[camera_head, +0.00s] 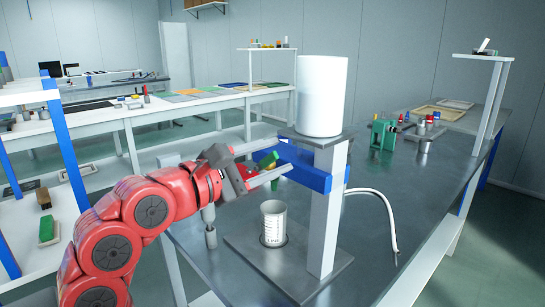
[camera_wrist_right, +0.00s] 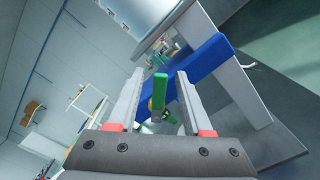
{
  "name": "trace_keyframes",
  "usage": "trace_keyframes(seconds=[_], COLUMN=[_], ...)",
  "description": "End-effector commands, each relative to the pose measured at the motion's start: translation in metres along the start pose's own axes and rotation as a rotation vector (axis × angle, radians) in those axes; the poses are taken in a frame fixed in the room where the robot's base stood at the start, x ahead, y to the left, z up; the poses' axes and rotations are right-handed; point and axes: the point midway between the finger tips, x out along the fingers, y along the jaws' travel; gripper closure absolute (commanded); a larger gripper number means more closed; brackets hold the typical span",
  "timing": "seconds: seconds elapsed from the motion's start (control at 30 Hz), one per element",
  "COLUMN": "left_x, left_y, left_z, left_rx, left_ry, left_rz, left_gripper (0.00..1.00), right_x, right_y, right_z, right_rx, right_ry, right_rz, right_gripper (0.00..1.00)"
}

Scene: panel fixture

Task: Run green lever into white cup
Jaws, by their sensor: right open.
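The green lever (camera_head: 266,160) sits on a small brass-coloured fitting at the blue block of the stand. The white cup (camera_head: 273,224), with dark markings, stands upright on the stand's base plate below the lever. My right gripper (camera_head: 281,160) is open at the lever, with its fingers reaching toward the blue block. In the right wrist view, the green lever (camera_wrist_right: 159,92) stands between the two open fingers (camera_wrist_right: 159,76). I cannot tell whether either finger touches it. My left gripper is not in view.
The blue block (camera_head: 308,172) is fixed to the grey post (camera_head: 326,215) beside the gripper. A large white cylinder (camera_head: 321,97) stands on top. A white hose (camera_head: 390,215) curves over the dark table (camera_head: 375,265). A green device (camera_head: 383,134) stands further back.

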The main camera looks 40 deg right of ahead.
Motion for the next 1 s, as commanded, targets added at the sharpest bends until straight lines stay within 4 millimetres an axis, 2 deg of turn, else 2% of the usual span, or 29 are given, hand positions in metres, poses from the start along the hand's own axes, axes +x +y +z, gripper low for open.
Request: trace_keyframes(seconds=[0.17,0.5,0.63,0.8,1.0], left_x=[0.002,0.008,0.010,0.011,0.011], left_y=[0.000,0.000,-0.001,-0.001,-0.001], left_z=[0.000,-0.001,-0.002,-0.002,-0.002], left_rx=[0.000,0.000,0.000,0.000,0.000], left_ry=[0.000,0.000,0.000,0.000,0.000], left_rz=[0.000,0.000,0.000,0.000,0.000], left_gripper=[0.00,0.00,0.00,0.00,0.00], right_x=[-0.026,-0.116,-0.144,-0.165,-0.172], right_y=[0.001,0.002,0.002,0.001,0.000], right_z=[0.000,0.000,0.001,0.001,0.000], right_rx=[-0.001,-0.003,-0.002,0.001,0.000], right_ry=[0.003,0.001,-0.001,0.000,-0.001], right_rz=[0.004,0.007,0.007,0.003,0.000], right_gripper=[0.50,0.50,0.50,0.50,0.50])
